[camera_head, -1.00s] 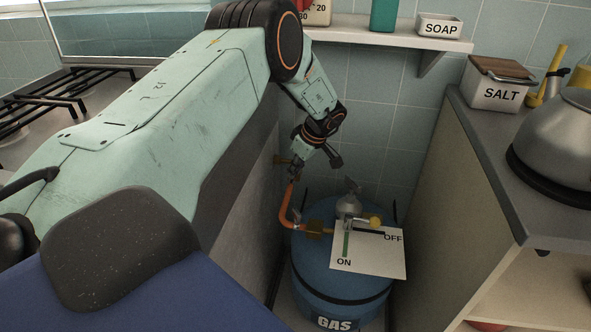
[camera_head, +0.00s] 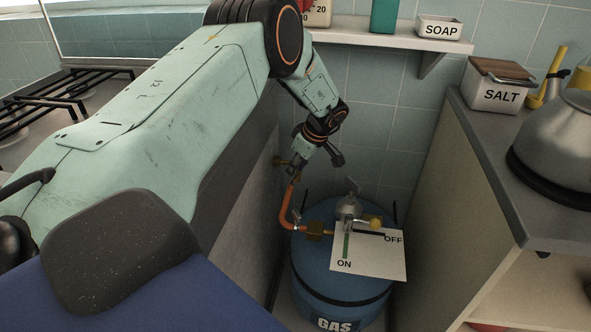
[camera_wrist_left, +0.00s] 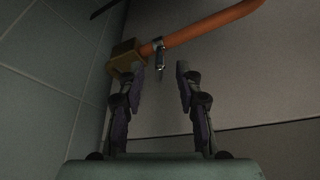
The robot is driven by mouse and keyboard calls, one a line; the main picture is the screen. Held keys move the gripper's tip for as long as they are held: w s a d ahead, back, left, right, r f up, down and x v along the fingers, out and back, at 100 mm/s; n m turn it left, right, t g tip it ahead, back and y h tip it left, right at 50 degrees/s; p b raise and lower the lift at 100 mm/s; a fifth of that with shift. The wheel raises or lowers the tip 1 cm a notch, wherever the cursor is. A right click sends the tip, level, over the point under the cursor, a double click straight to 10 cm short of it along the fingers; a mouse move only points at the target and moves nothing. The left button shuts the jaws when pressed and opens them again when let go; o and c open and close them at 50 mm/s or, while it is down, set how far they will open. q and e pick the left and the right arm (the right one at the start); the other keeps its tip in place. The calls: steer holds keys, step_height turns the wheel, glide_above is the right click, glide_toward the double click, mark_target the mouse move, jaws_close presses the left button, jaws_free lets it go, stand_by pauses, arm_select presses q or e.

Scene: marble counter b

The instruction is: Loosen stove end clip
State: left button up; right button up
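An orange hose (camera_head: 286,205) runs from beside a brass fitting at the stove's side (camera_head: 279,161) down to a brass block on the blue gas cylinder (camera_head: 340,288). My left gripper (camera_head: 292,173) is at the hose's upper, stove end and hides the clip there in the head view. In the left wrist view the fingers (camera_wrist_left: 160,82) are open and apart. A small metal clip with a screw (camera_wrist_left: 160,55) sits around the hose (camera_wrist_left: 205,27), next to a brass block (camera_wrist_left: 126,58). It shows just beyond and between the fingertips, with nothing gripped. My right gripper is not in view.
The cylinder stands in a narrow gap between the stove and the right counter (camera_head: 478,150). A tiled wall (camera_head: 385,110) closes the back.

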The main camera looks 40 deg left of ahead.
arm_select(q)
steer(key=v, duration=1.1)
steer(key=shift+s+d+f, duration=0.1)
steer(key=shift+s, duration=0.05)
